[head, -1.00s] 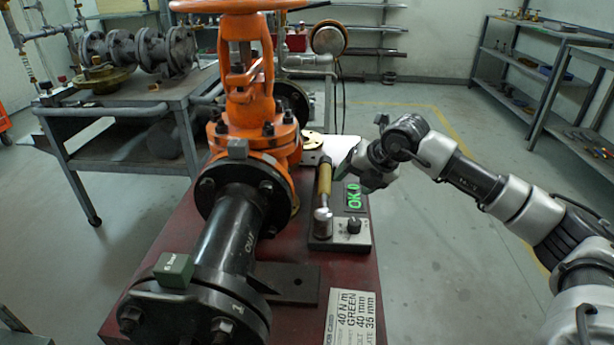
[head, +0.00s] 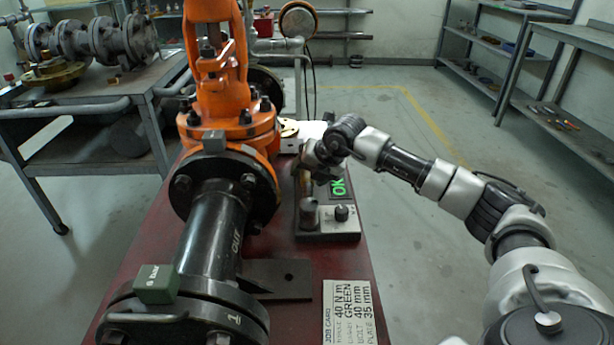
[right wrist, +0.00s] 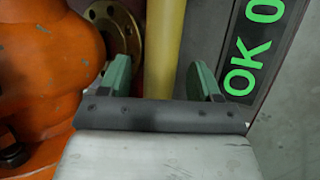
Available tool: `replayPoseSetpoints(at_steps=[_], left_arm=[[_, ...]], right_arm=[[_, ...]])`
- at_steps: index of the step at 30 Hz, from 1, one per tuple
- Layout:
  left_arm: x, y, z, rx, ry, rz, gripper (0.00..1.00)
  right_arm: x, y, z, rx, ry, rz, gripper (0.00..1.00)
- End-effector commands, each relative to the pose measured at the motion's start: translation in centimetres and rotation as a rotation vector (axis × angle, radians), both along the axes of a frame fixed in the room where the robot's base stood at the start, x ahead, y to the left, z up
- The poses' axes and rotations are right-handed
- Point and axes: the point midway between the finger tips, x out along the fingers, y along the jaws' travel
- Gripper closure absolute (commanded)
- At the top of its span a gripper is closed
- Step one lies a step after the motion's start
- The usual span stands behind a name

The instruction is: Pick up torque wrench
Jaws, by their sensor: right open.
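My right gripper (head: 318,166) is at the upper part of the handle. In the right wrist view, the yellow handle (right wrist: 163,40) runs between the two green fingertips of my open right gripper (right wrist: 161,78). My left gripper is not in view.
The orange gate valve (head: 228,115) with its black flanged pipe (head: 215,230) stands close left of the wrench. A green OK display (head: 338,188) is on the right. A job card (head: 348,312) lies in front. A brass ring (right wrist: 115,30) is left of the handle.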

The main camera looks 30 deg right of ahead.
Motion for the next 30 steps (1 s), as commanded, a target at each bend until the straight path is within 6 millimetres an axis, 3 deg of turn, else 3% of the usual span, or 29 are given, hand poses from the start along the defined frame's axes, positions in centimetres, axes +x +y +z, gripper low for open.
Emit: replayPoseSetpoints(at_steps=[3,11,24,30], left_arm=[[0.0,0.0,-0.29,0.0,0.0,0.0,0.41],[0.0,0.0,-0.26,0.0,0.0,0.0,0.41],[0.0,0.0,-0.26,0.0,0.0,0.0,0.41],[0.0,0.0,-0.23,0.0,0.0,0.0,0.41]], right_arm=[[0.67,0.18,-1.04,0.0,0.0,0.0,0.37],[0.8,0.19,-1.17,0.0,-0.001,0.0,0.37],[0.78,0.18,-1.16,-0.001,0.0,-0.001,1.0],[0.87,0.16,-0.84,0.001,-0.007,-0.001,1.0]])
